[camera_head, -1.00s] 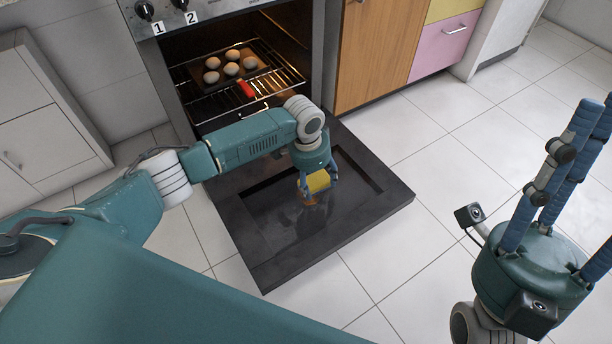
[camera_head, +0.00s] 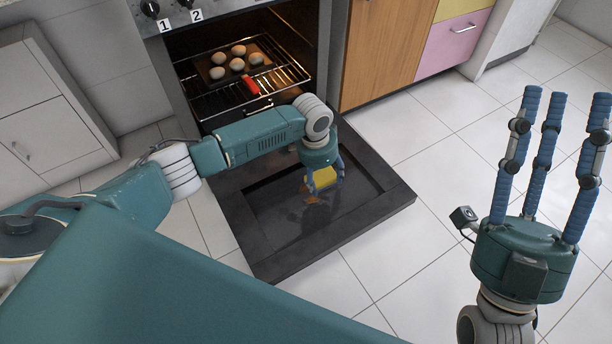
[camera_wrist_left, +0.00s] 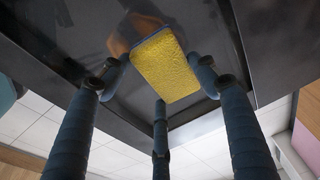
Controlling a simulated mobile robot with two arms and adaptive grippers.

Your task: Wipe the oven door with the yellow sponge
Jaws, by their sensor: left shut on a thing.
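The oven door (camera_head: 270,208) is folded down, its dark inner side facing up, with an orange-brown smear (camera_head: 312,197) on its glass. My left gripper (camera_head: 325,188) is over the door, shut on the yellow sponge (camera_head: 319,180). In the left wrist view the sponge (camera_wrist_left: 164,66) sits between the blue fingers, and the brown smear (camera_wrist_left: 135,30) shows beside it. The sponge is just above or on the glass; I cannot tell if it touches. My right gripper (camera_head: 553,150) is at the right with its fingers pointing up, spread and empty.
The open oven holds a rack (camera_head: 290,72) with a tray of several round buns (camera_head: 237,64) and a red-handled thing (camera_head: 251,86). A wooden cabinet (camera_head: 385,50) stands right of the oven, a white cabinet (camera_head: 50,120) left. The tiled floor (camera_head: 440,190) right of the door is clear.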

